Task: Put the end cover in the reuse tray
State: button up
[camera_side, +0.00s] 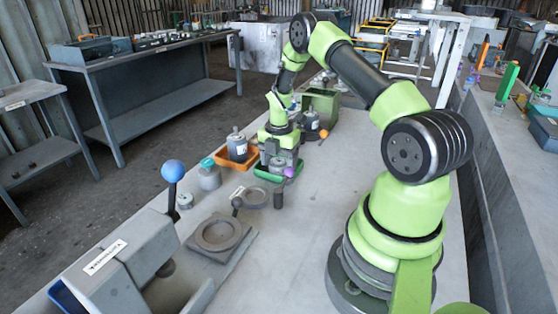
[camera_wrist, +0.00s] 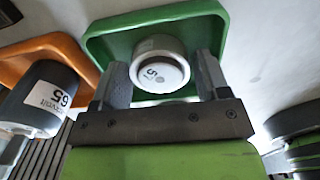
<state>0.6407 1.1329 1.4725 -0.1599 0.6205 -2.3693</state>
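My gripper (camera_wrist: 163,72) reaches over the tray with one finger on each side of this part. A thin gap shows between the part and the right finger; contact on the left is unclear. In the side view my gripper (camera_side: 280,150) is over the green tray (camera_side: 293,170), and the part is mostly hidden there. I cannot read which tray is for reuse.
A grey ring fixture (camera_side: 218,235), a blue-knobbed lever (camera_side: 173,171) and a green box (camera_side: 321,104) stand nearby. The bench's right middle is clear.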

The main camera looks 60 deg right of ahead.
notch_tip(320, 180, up, 12)
jog(key=a+r+m+t, duration=0.2)
jog(key=a+r+m, duration=0.4)
jog(key=a+r, duration=0.3)
jog(key=s+a+r+m+t+y, duration=0.1)
jog(key=s+a+r+m+t, duration=0.1)
jog(key=s+a+r+m, duration=0.2)
jog(key=s+a+r+m+t+y, duration=0.1)
jog(key=s+a+r+m+t, duration=0.2)
jog(key=s+a+m, duration=0.8)
notch_tip(320, 180, up, 2)
jog(key=shift+a+r+m, duration=0.1)
jog(key=shift+a+m, duration=0.3)
jog(key=shift+m, duration=0.1)
jog(key=shift+s, duration=0.1)
